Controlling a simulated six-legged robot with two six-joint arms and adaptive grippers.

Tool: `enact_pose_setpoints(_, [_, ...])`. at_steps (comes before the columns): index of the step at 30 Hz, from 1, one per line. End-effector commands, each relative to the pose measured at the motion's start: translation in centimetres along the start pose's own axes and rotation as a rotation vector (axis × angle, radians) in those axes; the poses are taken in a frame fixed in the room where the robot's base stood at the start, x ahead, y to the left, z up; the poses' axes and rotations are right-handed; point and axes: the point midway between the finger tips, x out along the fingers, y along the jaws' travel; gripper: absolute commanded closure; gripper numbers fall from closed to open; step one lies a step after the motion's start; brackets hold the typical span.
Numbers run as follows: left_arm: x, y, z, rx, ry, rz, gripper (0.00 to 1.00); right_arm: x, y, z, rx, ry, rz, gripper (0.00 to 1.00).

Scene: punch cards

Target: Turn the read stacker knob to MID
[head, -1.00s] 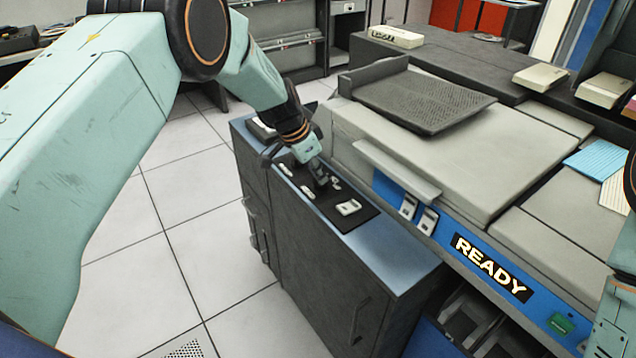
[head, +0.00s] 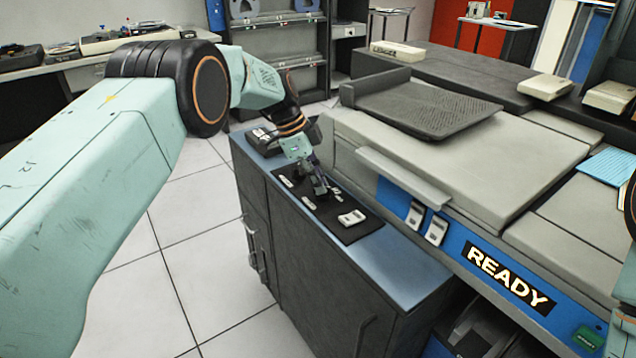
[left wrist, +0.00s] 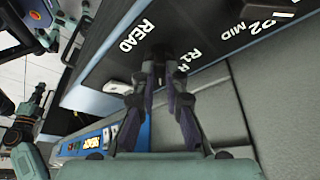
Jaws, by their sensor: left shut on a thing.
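The black control panel (head: 325,222) lies on top of the grey cabinet. In the left wrist view the panel (left wrist: 108,52) carries the white labels READ, R1, MID and P2. The read stacker knob (left wrist: 158,50) is a small dark shape beside READ and R1, mostly hidden by my fingers. My left gripper (head: 320,188) points down at the panel. In the left wrist view its two fingers (left wrist: 160,85) close in on the knob from both sides, shut on it. The knob's pointer direction cannot be made out. My right gripper is out of view.
A white block (head: 352,217) sits at the panel's near end. The card machine (head: 470,165) with its READY sign (head: 508,278) and overhanging ledge (head: 400,178) stands close on the right. Open tiled floor (head: 180,270) lies left of the cabinet (head: 330,290).

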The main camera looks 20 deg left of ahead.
Motion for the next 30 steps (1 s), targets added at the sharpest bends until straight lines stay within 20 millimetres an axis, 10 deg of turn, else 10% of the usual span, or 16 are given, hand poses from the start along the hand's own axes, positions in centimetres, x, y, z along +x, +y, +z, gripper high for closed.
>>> enact_pose_setpoints(15, [0.17,0.07,-0.16,0.020,0.001,0.010,1.00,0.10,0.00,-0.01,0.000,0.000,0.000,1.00])
enact_pose_setpoints(24, [0.10,0.05,-0.08,0.018,0.000,0.010,0.66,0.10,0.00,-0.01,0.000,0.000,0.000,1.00])
enact_pose_setpoints(30, [0.06,0.03,-0.04,0.018,0.000,0.009,0.66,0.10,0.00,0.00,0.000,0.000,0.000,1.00])
